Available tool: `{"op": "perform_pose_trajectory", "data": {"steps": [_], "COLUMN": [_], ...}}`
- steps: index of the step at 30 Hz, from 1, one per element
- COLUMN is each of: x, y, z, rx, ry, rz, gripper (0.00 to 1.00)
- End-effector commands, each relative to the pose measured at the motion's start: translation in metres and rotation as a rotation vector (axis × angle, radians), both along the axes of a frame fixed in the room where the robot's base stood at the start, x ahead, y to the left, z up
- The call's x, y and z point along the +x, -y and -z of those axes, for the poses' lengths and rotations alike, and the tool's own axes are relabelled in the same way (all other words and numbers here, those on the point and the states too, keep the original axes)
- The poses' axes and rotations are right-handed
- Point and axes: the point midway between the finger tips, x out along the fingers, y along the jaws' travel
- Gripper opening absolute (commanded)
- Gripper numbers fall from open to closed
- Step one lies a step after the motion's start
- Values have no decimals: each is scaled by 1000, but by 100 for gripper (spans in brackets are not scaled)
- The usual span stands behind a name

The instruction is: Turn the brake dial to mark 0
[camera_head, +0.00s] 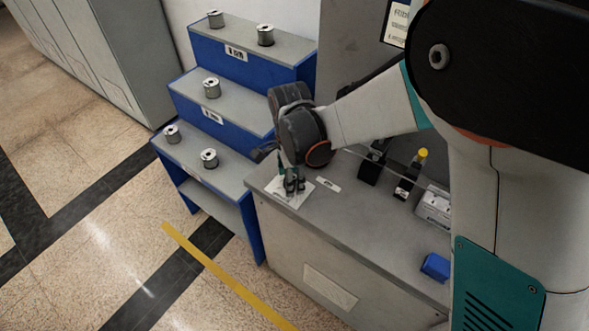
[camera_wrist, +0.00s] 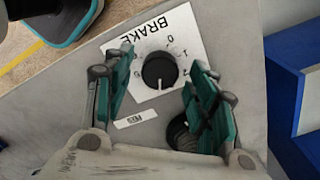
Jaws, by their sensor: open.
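The brake dial (camera_wrist: 160,71) is a round black knob on a white plate (camera_wrist: 190,25) lettered BRAKE, which reads upside down in the wrist view. A small white line at the knob's lower edge points toward the bottom of the picture. The 0 mark is printed above and right of the knob, with other marks below it down the right side. My gripper (camera_wrist: 161,65) is open, one teal finger on each side of the knob, apparently apart from it. In the head view my gripper (camera_head: 291,184) is over the white plate (camera_head: 280,195) and hides the dial.
Blue steps (camera_head: 210,110) with several metal spools stand at left. A dark round thing (camera_wrist: 180,133) is near my right finger.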

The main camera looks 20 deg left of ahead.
Motion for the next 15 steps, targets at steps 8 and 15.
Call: {"op": "perform_pose_trajectory", "data": {"steps": [8, 15], "x": [0, 0], "y": [0, 0], "z": [2, 2], "rx": [0, 0], "ry": [0, 0], "rz": [0, 0], "gripper": [53, 9]}}
